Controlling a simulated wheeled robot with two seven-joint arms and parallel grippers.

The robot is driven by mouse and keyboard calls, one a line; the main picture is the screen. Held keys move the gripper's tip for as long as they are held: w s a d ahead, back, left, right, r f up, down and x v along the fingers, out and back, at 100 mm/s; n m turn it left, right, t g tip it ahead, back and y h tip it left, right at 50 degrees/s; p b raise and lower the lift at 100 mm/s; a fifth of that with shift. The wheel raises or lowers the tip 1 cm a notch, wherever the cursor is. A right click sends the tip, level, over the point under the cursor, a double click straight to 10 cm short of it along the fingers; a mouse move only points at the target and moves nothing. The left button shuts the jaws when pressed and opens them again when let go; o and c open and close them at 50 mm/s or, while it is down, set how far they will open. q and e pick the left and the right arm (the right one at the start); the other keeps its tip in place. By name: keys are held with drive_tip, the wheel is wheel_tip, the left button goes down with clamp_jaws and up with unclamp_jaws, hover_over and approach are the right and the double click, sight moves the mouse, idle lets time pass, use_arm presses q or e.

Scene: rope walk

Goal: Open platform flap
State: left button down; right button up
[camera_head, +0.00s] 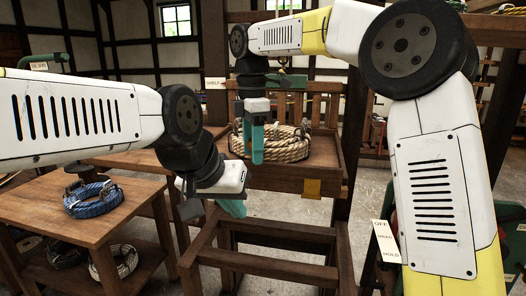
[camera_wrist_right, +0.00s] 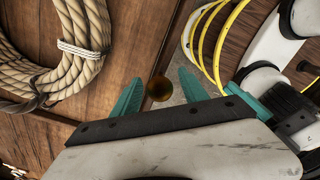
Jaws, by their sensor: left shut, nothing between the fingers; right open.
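A wooden platform (camera_head: 325,148) carries a thick tan rope coil (camera_head: 291,146). Its front board (camera_head: 270,181) has a small brass plate (camera_head: 312,189) at the right; I cannot tell which board is the flap. My right gripper (camera_head: 257,150) points down in front of the coil. The rope coil (camera_wrist_right: 72,60) lies left of the fingers there. My left gripper (camera_head: 232,207) is shut and empty, lower, near the platform's front left.
A wooden table (camera_head: 120,222) at the left holds a blue rope coil (camera_head: 92,198), with more coils on its lower shelf. An open wooden frame (camera_head: 265,254) stands in the front middle. A sign with printed words (camera_head: 385,241) is at the right. Yellow cord (camera_wrist_right: 200,40) shows in the wrist view.

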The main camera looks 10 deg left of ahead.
drive_tip(key=shift+f, duration=0.4)
clamp_jaws()
drive_tip(key=shift+r, duration=0.1)
idle(1.1)
